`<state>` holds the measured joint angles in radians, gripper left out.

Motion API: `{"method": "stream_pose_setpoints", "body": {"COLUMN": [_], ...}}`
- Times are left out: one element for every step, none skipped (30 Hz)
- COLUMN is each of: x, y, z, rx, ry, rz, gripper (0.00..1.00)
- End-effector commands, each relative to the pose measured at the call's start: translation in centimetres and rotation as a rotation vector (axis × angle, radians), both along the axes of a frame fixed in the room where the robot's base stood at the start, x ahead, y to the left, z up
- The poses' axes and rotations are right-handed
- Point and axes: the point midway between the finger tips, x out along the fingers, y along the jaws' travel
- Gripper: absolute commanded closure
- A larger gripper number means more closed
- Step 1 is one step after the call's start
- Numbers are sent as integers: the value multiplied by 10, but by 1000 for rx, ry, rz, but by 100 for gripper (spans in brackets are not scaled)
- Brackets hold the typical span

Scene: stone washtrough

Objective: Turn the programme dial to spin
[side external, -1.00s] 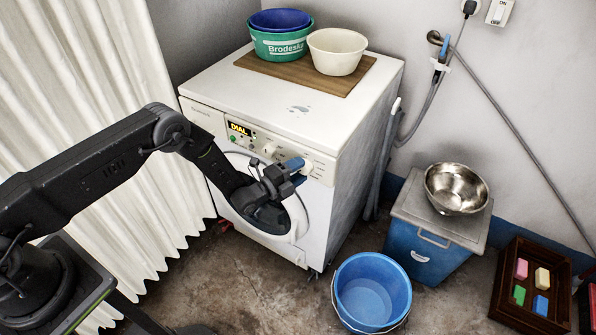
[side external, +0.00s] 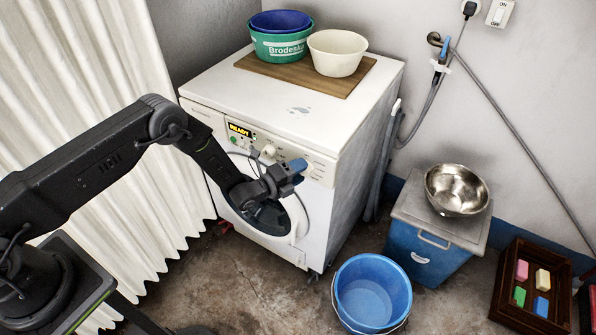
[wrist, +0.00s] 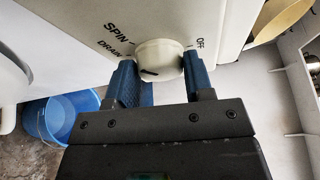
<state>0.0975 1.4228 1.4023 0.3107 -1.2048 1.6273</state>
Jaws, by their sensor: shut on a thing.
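The programme dial (wrist: 158,55) is a round cream knob with a dark pointer line on the washing machine's (side external: 350,130) front panel. In the wrist view my gripper (wrist: 160,66) has its two blue fingers on either side of the dial, shut on it. The printed words SPIN (wrist: 118,32) and DRAIN (wrist: 113,49) are left of the dial, and OFF (wrist: 200,43) is right of it. I cannot tell which word the pointer lines up with. In the side view my gripper (side external: 297,165) largely covers the dial. The panel display (side external: 240,130) reads READY.
A wooden board (side external: 285,71) with basins (side external: 337,52) lies on top of the machine. A blue bucket (side external: 371,292) stands on the floor in front. A blue cabinet (side external: 425,252) with a steel bowl (side external: 456,190) is at right. A white curtain (side external: 95,85) hangs at left.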

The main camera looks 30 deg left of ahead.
Motion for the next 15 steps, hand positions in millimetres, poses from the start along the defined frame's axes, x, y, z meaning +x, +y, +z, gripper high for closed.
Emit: {"method": "stream_pose_setpoints", "body": {"x": [1, 1, 1, 1, 1, 1, 1, 1, 1, 1, 0, 0, 0, 0, 0], "y": [1, 1, 1, 1, 1, 0, 0, 0, 0, 0, 0, 0, 0, 0, 0], "z": [1, 1, 1, 1, 1, 1, 1, 1, 1, 0, 0, 0, 0, 0, 0], "rx": [2, 2, 2, 2, 2, 1, 1, 1, 1, 1, 1, 1, 1, 1, 1], "ry": [-2, -3, -3, -3, -3, -3, -3, -2, -2, -1, -1, -1, -1, -1, -1], "rz": [2, 1, 1, 1, 1, 2, 2, 1, 1, 1, 1, 1, 1, 0, 0], "gripper": [76, 76, 50, 47, 44, 40, 37, 34, 30, 28, 27, 27, 27, 27, 27]}}
